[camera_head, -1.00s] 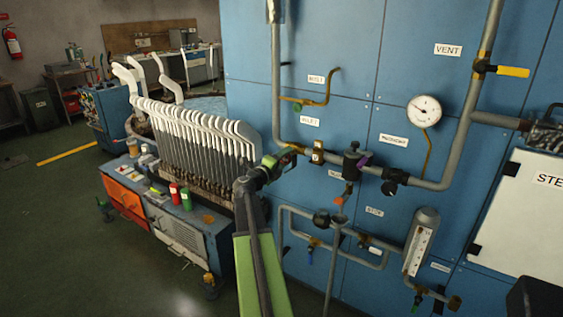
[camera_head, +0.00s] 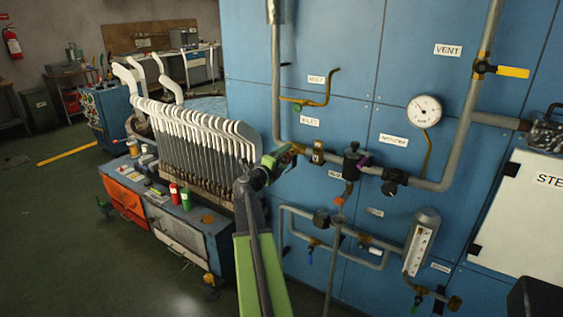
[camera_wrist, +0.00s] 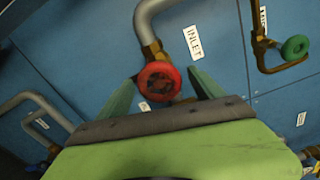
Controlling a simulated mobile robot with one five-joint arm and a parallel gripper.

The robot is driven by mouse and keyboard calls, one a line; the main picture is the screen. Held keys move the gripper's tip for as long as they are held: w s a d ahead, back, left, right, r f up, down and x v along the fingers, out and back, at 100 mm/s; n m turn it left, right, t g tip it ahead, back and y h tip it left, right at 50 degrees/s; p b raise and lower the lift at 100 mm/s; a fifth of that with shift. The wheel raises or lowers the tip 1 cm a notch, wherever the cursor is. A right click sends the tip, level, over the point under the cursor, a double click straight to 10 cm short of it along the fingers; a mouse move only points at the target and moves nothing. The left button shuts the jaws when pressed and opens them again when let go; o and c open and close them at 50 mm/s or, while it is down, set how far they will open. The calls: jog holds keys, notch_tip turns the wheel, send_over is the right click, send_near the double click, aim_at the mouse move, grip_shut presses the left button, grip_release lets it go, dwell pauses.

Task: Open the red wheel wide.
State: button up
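The red wheel (camera_wrist: 158,82) sits on a brass fitting at the lower end of a grey pipe beside the INLET label (camera_wrist: 193,42) in the wrist view. My gripper (camera_wrist: 163,76) is open, with one green finger on each side of the wheel. Gaps show between the wheel and both fingers; I cannot tell how deep the wheel sits between them. In the head view my gripper (camera_head: 283,160) is at the blue panel, by the left end of the horizontal pipe. It hides most or all of the red wheel there.
A small green wheel (camera_wrist: 295,47) is on a brass pipe nearby. A black valve (camera_head: 352,162), a round gauge (camera_head: 424,111) and a yellow VENT lever (camera_head: 512,72) are to the right. A cart (camera_head: 180,228) with a rack of white sock forms (camera_head: 190,128) stands left.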

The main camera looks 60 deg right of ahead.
jog(key=a, duration=1.7)
jog(key=shift+a, duration=0.2)
